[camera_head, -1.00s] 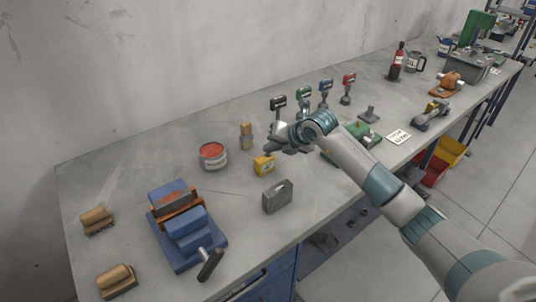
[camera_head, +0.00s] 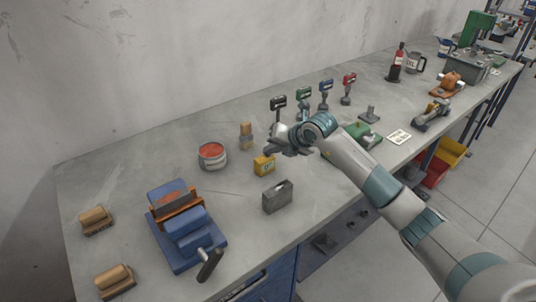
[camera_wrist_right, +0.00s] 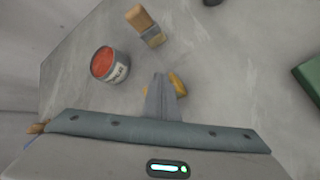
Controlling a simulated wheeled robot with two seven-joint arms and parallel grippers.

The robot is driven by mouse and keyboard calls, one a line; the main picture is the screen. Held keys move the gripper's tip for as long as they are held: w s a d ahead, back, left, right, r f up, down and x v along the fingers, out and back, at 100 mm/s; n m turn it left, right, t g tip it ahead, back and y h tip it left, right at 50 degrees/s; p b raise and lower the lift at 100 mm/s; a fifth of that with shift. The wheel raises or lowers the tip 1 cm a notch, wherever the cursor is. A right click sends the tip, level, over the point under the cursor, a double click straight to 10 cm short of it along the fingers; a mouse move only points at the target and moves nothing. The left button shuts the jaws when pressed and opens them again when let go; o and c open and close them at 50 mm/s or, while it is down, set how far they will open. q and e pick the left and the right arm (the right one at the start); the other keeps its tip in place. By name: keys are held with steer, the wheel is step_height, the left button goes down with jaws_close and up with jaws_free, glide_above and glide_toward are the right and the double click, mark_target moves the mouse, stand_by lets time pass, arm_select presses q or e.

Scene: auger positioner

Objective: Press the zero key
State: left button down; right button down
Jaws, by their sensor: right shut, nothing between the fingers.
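A small yellow box-shaped device (camera_head: 263,165) sits on the grey workbench (camera_head: 125,180), just past the fingertips of my right gripper (camera_head: 268,151) in the head view. In the right wrist view, the yellow device (camera_wrist_right: 179,84) is mostly hidden behind my closed right fingers (camera_wrist_right: 161,78). The right gripper is shut and empty, and appears above the device; I cannot tell whether it touches. No zero key can be made out on any surface. My left gripper is not in view.
A grey metal block (camera_head: 277,197) is in front, and a blue vise (camera_head: 184,232) is at front left. Several small display-headed tools (camera_head: 304,97) stand behind.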

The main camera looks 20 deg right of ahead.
stand_by(0.4)
steer(key=shift+r+p, duration=0.55)
steer(key=shift+r, duration=0.45)
steer(key=shift+r+p, duration=1.65)
steer(key=shift+r, duration=1.35)
